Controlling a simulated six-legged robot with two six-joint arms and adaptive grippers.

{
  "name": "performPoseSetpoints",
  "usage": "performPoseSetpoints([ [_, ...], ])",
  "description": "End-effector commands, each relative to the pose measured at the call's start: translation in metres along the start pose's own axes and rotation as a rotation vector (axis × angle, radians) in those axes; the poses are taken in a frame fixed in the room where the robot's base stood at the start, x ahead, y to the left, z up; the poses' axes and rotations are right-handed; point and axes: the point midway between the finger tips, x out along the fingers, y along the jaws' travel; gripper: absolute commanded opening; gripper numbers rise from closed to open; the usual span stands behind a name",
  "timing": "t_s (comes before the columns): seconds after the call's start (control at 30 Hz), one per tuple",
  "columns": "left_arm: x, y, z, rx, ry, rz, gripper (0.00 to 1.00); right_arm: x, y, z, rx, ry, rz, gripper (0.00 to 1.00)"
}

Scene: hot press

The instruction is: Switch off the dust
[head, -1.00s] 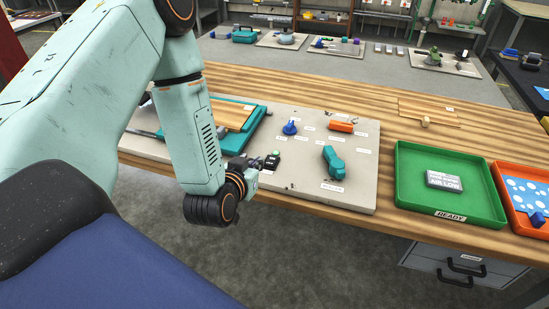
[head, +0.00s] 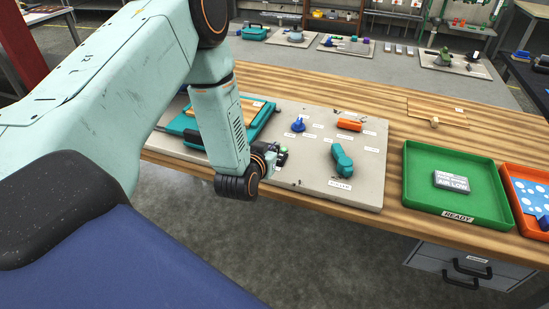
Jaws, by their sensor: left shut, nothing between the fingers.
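A grey panel board (head: 318,189) lies on the wooden bench with several controls and small labels, mostly too small to read. On it are a blue knob (head: 298,125), an orange block-like control (head: 350,125) and a teal lever-like handle (head: 342,160). A small dark switch box with a green spot (head: 283,149) sits near the board's front left. I cannot tell which control is the dust one. My left gripper (head: 278,158) is shut and empty, right at the dark box and partly covering it. Contact cannot be told. My right gripper is out of view.
A teal press frame with a wooden plate (head: 252,105) stands left, partly behind my left arm. A green tray (head: 425,204) marked READY holds a grey AIR LOW block (head: 451,181). An orange tray (head: 513,206) is at the right edge. Bare bench lies behind the board.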

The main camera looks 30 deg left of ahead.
Motion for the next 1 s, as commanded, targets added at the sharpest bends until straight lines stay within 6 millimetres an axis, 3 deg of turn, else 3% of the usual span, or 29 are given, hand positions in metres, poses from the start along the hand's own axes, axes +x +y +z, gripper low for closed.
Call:
performPoseSetpoints([
  [0.13,0.024,0.000,0.000,0.001,0.002,0.000,0.00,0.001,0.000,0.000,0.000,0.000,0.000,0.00],
  [0.2,0.024,0.000,0.016,0.003,-0.006,0.000,0.00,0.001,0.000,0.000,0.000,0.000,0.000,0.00],
  [0.4,0.029,0.000,0.034,0.001,-0.001,0.000,0.00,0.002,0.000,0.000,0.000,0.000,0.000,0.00],
  [1.0,0.031,0.000,0.046,0.000,-0.002,0.000,0.00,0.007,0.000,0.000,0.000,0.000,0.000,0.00],
])
